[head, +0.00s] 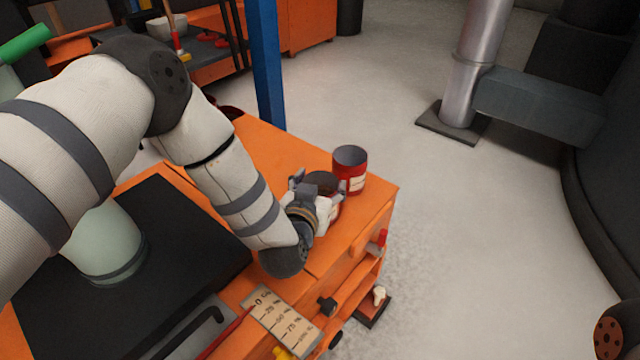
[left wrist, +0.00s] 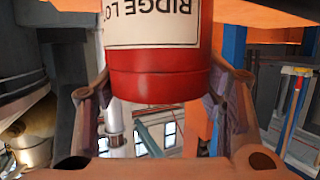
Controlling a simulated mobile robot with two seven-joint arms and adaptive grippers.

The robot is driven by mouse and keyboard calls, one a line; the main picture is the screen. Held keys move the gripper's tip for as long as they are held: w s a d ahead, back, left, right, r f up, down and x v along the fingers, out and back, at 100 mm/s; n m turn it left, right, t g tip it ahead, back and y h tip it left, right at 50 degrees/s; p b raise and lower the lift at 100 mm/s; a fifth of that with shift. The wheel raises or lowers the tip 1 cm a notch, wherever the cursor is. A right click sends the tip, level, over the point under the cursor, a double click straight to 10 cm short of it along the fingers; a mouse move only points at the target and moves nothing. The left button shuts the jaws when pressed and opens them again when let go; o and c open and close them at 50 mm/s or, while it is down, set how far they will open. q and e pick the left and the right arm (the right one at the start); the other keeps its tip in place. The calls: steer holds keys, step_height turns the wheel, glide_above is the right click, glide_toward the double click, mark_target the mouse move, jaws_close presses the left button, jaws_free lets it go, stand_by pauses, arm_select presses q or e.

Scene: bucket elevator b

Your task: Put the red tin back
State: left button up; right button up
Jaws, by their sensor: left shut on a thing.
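My left gripper (head: 318,190) is shut on a red tin (head: 334,208) with a dark top, at the right part of the orange cabinet top (head: 270,160). In the left wrist view the held red tin (left wrist: 158,75) sits between the two fingers, its white label reading "RIDGE LO" upside down. I cannot tell whether its base touches the cabinet top. A second red tin (head: 351,172), grey inside its rim and with a pale label, stands upright just behind it. My right gripper is not in view.
A black mat (head: 190,235) covers the cabinet's left part. A paper scale card (head: 282,318) lies at the front edge. A blue post (head: 266,65) rises behind the cabinet. A metal pipe (head: 482,50) stands on the floor at right.

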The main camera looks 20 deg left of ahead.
arm_select(q)
steer(key=o, duration=1.8)
steer(key=shift+o, duration=0.2)
steer(key=shift+s+r, duration=0.2)
steer(key=shift+r, duration=0.05)
steer(key=p+v, duration=0.2)
steer(key=v, duration=0.9)
steer(key=shift+s, duration=0.3)
